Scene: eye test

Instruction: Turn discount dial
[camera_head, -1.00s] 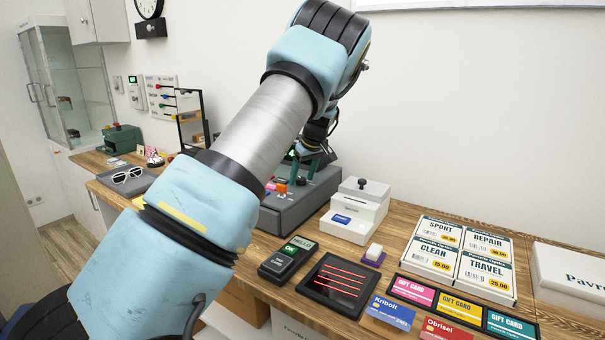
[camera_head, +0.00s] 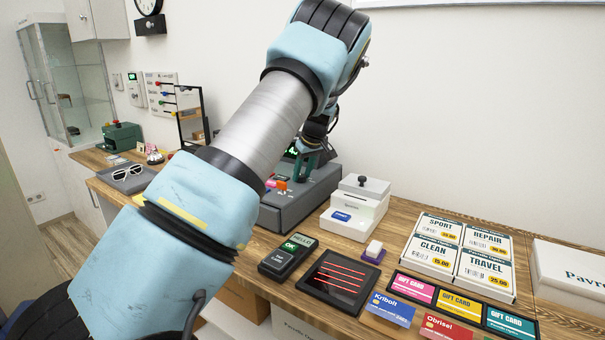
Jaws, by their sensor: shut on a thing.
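My gripper (camera_head: 305,167), with dark green fingers, points down at the top of the grey register console (camera_head: 292,212), behind my arm. Its fingers are shut at the place of the dark discount dial, which they now cover almost wholly. I cannot make out the dial's marks or its setting. An orange control (camera_head: 282,185) and a pink key sit on the console left of the fingers. A small lit green display shows just left of the gripper. My forearm hides the left part of the console.
Sunglasses (camera_head: 127,173) lie at the left. Little counter is bare around the console.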

